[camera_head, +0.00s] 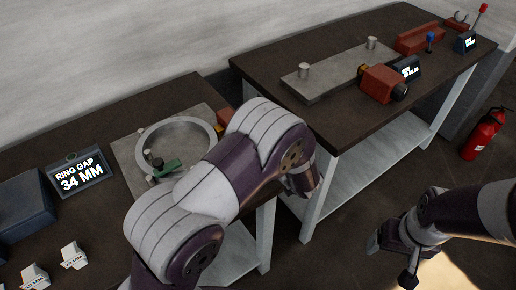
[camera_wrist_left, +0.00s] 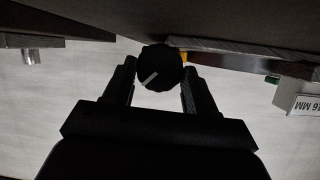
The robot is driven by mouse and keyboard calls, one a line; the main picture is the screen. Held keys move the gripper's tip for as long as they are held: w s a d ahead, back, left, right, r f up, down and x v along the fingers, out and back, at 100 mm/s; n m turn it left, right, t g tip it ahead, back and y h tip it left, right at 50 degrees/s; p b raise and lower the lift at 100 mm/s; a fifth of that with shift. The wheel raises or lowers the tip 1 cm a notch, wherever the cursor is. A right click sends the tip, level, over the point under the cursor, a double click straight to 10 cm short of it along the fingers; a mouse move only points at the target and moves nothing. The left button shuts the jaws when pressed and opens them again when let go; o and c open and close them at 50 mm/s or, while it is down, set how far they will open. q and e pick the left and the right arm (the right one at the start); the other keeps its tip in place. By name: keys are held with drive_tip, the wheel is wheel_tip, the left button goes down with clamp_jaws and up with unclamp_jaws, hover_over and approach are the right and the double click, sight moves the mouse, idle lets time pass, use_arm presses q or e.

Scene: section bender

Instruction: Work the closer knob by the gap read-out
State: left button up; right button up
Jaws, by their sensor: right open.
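The ring gap read-out (camera_head: 78,172) stands on the left bench and shows 34 MM. Right of it, a grey ring (camera_head: 172,142) lies on a grey plate, with a small green piece (camera_head: 165,170) at its near edge. In the left wrist view, a round dark knob (camera_wrist_left: 160,68) with a white pointer line sits between the fingers of my left gripper (camera_wrist_left: 160,72). Whether they touch it is too dark to tell. In the head view my left arm hides this knob and gripper. My right gripper (camera_head: 391,258) is open and empty over the floor at lower right.
The right bench carries a grey plate (camera_head: 325,72), a red block (camera_head: 382,84) with a black knob, and dark displays. Small white labelled blocks (camera_head: 73,255) and a dark blue box (camera_head: 25,205) are on the left bench. A fire extinguisher (camera_head: 484,133) stands at right.

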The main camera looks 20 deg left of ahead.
use_arm(q)
drive_tip(key=shift+r+p, duration=0.15)
drive_tip(key=shift+p, duration=0.2)
drive_tip(key=m+p, duration=0.1)
drive_tip(key=p, duration=0.2)
drive_tip(key=m+g+p, duration=0.1)
drive_tip(key=p, duration=0.2)
drive_tip(key=shift+w+d+r+y, duration=0.1)
drive_tip(key=shift+w+r+y, duration=0.05)
drive_tip(key=shift+r+y, duration=0.25)
drive_tip(key=shift+w+f+m+g+p, duration=0.1)
drive_tip(key=shift+f+m+g+p, duration=0.15)
drive_tip(key=shift+m+g+p, duration=0.2)
drive_tip(key=shift+f+m+y, duration=0.3)
drive_tip(key=shift+m+y, duration=0.1)
drive_tip(key=shift+m, duration=0.05)
drive_tip(key=shift+d, duration=0.1)
drive_tip(key=o, duration=1.1)
drive_tip(key=shift+c, duration=0.2)
